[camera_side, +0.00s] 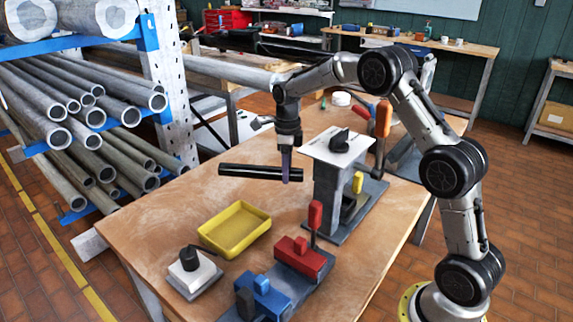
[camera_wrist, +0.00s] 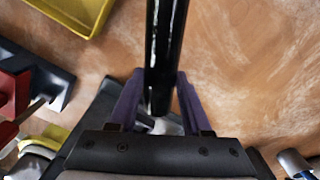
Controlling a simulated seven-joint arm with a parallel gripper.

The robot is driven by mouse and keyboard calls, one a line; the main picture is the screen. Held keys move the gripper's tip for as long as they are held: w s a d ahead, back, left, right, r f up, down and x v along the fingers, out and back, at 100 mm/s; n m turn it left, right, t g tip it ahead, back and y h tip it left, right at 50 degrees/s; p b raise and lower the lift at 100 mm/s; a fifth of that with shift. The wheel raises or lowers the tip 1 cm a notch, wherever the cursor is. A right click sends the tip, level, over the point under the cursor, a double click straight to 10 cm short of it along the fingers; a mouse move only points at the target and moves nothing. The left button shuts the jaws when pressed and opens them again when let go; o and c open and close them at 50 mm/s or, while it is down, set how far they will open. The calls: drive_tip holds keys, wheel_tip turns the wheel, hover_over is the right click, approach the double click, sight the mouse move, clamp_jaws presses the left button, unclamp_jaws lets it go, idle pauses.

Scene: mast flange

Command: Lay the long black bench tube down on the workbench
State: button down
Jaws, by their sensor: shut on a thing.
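The long black bench tube (camera_side: 245,172) lies roughly level across the side view, over the far part of the workbench (camera_side: 150,220). My gripper (camera_side: 286,176) points down and is shut on the tube near its right end. In the wrist view the tube (camera_wrist: 163,50) runs between the two purple fingers (camera_wrist: 156,100) and out of the top of the picture, so its far end is hidden there. Bare wood of the workbench shows in the wrist view (camera_wrist: 245,70). I cannot tell exactly how large the gap under the tube is.
A yellow tray (camera_side: 235,231) stands nearer the front. A post with a white top plate (camera_side: 340,147) stands close right of my gripper. Red (camera_side: 300,255) and blue (camera_side: 265,296) fixtures and a black-knobbed block (camera_side: 193,272) are in front. Bare wood lies left of the tray.

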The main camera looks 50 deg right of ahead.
sight(287, 201)
drive_tip(key=shift+f, duration=3.6)
drive_tip(key=shift+c, duration=1.4)
unclamp_jaws()
wheel_tip(287, 201, up, 14)
drive_tip(key=shift+f, duration=0.1)
